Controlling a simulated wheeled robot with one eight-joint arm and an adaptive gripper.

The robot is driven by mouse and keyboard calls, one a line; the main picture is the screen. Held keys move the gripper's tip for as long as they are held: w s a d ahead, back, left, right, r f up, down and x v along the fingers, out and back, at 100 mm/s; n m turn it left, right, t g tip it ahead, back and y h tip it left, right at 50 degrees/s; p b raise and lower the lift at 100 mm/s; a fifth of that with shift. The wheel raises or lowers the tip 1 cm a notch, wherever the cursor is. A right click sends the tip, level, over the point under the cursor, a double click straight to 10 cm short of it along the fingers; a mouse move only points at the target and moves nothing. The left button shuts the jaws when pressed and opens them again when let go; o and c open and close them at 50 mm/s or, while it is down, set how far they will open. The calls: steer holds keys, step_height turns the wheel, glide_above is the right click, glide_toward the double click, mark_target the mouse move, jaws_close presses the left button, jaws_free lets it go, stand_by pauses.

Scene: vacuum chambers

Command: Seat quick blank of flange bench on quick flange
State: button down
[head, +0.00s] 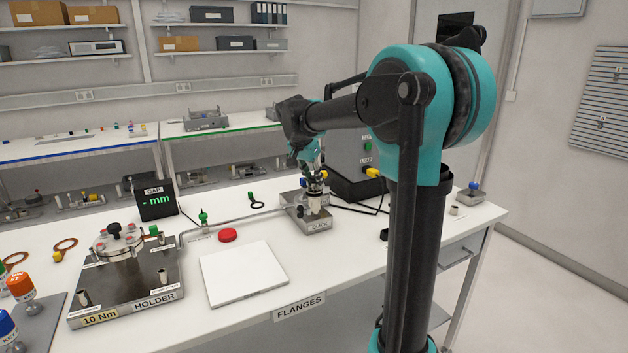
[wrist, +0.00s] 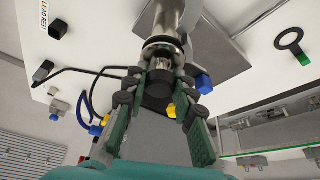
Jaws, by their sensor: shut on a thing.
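My gripper (head: 312,172) points down over the steel base marked QUICK (head: 312,224). In the wrist view my gripper (wrist: 157,84) is shut on the black grip of the quick blank (wrist: 158,92). The silvery quick flange (wrist: 174,22) is in line with the blank, just past the fingertips; in the head view it is the short upright pipe (head: 316,201) on the base. Blank and flange are very close or touching; the fingers hide the meeting faces, so I cannot tell whether the blank is seated.
A dark box with a green button (head: 367,147) stands close behind my gripper. A steel holder plate (head: 125,285) with a round flange is at the left. A white panel (head: 243,273) and red cap (head: 228,235) lie between. A gap display (head: 156,199) stands behind the holder.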

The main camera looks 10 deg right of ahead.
steer(key=shift+f, duration=0.4)
stand_by(0.7)
steer(key=c, duration=1.2)
jaws_free()
steer(key=shift+o, duration=0.2)
steer(key=shift+r, duration=0.1)
steer(key=shift+r, duration=3.4)
